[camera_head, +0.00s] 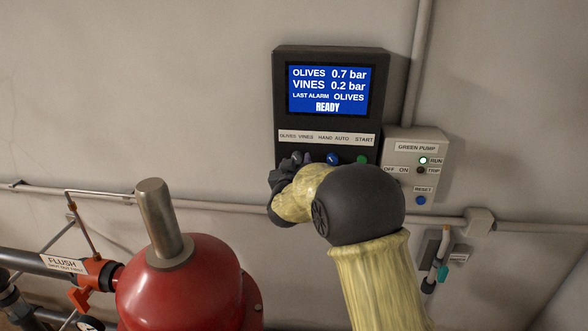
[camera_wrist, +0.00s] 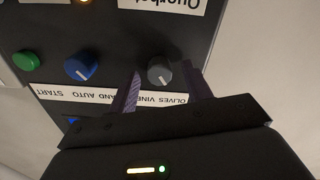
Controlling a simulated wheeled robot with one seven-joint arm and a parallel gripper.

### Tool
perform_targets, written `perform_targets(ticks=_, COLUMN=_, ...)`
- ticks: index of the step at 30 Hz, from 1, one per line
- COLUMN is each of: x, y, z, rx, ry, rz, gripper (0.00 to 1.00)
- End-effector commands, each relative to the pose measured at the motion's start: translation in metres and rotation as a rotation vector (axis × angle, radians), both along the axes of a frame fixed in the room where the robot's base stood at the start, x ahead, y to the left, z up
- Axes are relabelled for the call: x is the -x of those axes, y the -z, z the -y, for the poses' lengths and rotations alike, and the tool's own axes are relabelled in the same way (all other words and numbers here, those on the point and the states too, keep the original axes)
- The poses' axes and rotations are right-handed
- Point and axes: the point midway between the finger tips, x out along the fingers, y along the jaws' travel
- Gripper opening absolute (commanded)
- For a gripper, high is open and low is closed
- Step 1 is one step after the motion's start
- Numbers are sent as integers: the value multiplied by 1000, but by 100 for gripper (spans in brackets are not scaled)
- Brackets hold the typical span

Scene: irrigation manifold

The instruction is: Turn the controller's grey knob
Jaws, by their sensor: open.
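The controller (camera_head: 282,90) is a dark box on the wall with a blue screen (camera_head: 329,89). The screen reads OLIVES 0.7 bar, VINES 0.2 bar, LAST ALARM OLIVES, READY. The grey knob (camera_wrist: 159,74) is in the upside-down wrist view, by the OLIVES VINES label. My gripper (camera_wrist: 161,80) is open, with one finger on each side of the knob. I cannot tell whether either finger touches it. In the head view my gripper (camera_head: 292,166) is at the controller's lower left, and my wrist hides part of the controller's lower edge.
A blue knob (camera_wrist: 81,66) and a green button (camera_wrist: 26,60) sit beside the grey knob. A GREEN PUMP box (camera_head: 415,160) is mounted to the right, its RUN lamp lit green. A red vessel (camera_head: 185,285) and pipes stand at lower left.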

Motion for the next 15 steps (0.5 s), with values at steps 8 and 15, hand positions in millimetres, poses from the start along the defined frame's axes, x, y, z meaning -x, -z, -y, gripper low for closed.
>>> perform_targets(ticks=8, x=26, y=2, z=-1, rx=0, ry=-2, rz=2, gripper=49)
perform_targets(ticks=15, x=71, y=3, z=-4, rx=-2, ry=-3, rz=1, gripper=49)
